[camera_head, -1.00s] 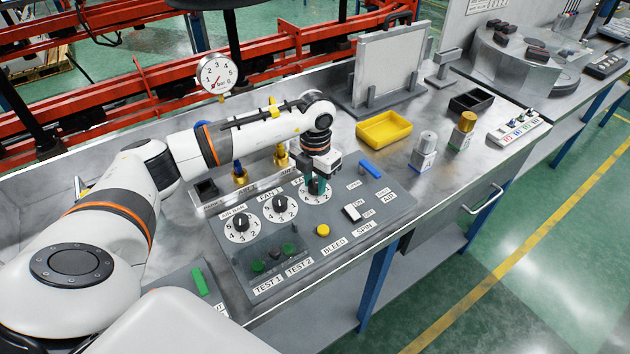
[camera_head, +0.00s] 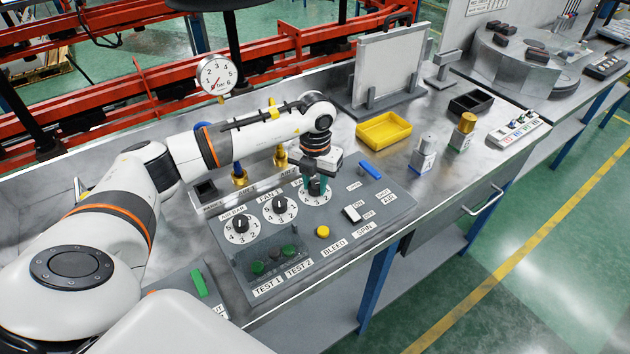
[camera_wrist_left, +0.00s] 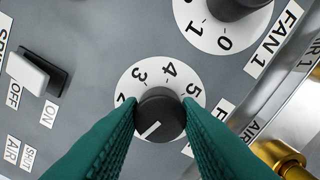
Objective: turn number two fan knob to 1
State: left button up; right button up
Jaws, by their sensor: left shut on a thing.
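The number two fan knob (camera_wrist_left: 160,116) is black with a white line, on a white dial marked with numbers, in the left wrist view. The numbers 2 to 5 show; the lower part of the dial is covered by the fingers. The white line points to the lower left in that view, and the number there is hidden. My left gripper (camera_wrist_left: 160,118), with green fingers, is shut on this knob from both sides. In the head view the left gripper (camera_head: 317,187) points down over the rightmost dial (camera_head: 314,199) of the panel. My right gripper is not in view.
The fan 1 knob (camera_head: 279,204) and another dial knob (camera_head: 241,224) stand left of it. The spin switch (camera_head: 352,213), a yellow button (camera_head: 323,231) and a blue switch (camera_head: 370,170) are close by. A yellow tray (camera_head: 384,130) lies behind the panel.

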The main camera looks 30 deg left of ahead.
aim_at(315, 184)
pick_arm(q)
jog(key=o, duration=1)
jog(key=shift+c, duration=0.2)
jog(key=shift+r, duration=0.15)
notch_tip(315, 184, up, 12)
jog(key=b, duration=0.2)
